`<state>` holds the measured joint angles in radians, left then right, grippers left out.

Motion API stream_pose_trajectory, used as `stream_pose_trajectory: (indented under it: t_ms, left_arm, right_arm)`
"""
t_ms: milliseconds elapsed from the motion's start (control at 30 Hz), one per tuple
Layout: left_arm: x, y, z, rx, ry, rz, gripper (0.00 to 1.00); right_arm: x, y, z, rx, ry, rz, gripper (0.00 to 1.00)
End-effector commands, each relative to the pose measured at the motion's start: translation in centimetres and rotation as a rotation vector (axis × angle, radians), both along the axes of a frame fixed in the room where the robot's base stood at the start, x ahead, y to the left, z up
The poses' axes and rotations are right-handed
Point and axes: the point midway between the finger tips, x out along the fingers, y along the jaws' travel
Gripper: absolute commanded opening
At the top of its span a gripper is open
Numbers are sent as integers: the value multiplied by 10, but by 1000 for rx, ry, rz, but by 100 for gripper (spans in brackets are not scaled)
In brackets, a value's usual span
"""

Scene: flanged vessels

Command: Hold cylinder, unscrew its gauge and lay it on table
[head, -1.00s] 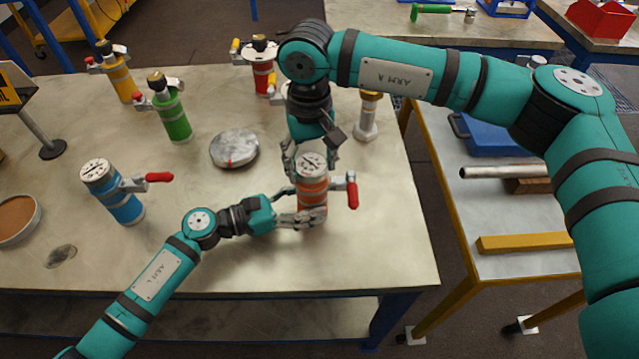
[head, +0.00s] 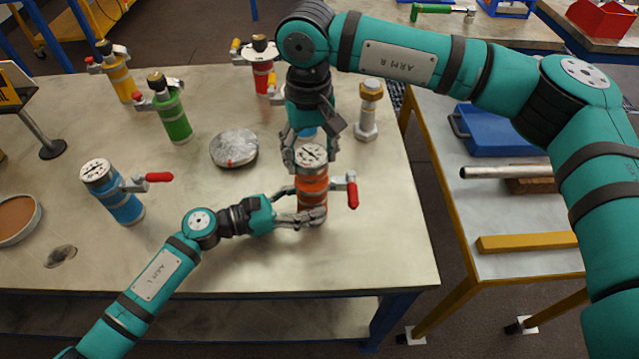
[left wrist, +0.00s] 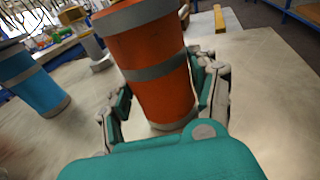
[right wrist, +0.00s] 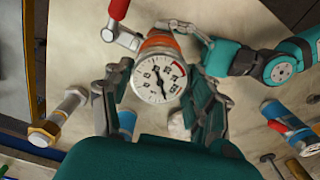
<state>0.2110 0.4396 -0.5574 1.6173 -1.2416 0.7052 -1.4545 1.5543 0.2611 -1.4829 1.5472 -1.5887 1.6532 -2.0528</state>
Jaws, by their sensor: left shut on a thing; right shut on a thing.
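The orange cylinder (head: 314,188) with a grey band stands upright near the table's front right. Its red-handled valve (head: 352,193) sticks out to the right. My left gripper (head: 311,216) is shut around its lower body, and the left wrist view shows the fingers on both sides of the orange wall (left wrist: 160,85). The round white gauge (head: 311,155) is at the cylinder's top, dial up. My right gripper (head: 309,160) comes from above and is shut on the gauge, whose dial shows in the right wrist view (right wrist: 158,79). I cannot tell whether the gauge is clear of the cylinder.
Blue (head: 113,192), green (head: 173,113), yellow (head: 118,75) and red (head: 263,73) vessels stand on the table (head: 235,265). A round metal disc (head: 234,148) lies behind my left arm. A large bolt (head: 367,112) stands at the right. The table's front left is mostly bare.

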Motion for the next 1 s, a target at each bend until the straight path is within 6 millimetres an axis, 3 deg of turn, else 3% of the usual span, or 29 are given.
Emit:
stream_pose_trajectory:
  t_ms: [267, 800, 1000]
  left_arm:
    - [0, 0, 0, 0, 1, -1, 35]
    - [0, 0, 0, 0, 1, -1, 35]
    - [0, 0, 0, 0, 1, -1, 35]
  right_arm:
    - [1, 0, 9, 0, -2, -1, 16]
    - [0, 0, 50, 0, -1, 0, 16]
    - [0, 0, 51, -1, 0, 0, 16]
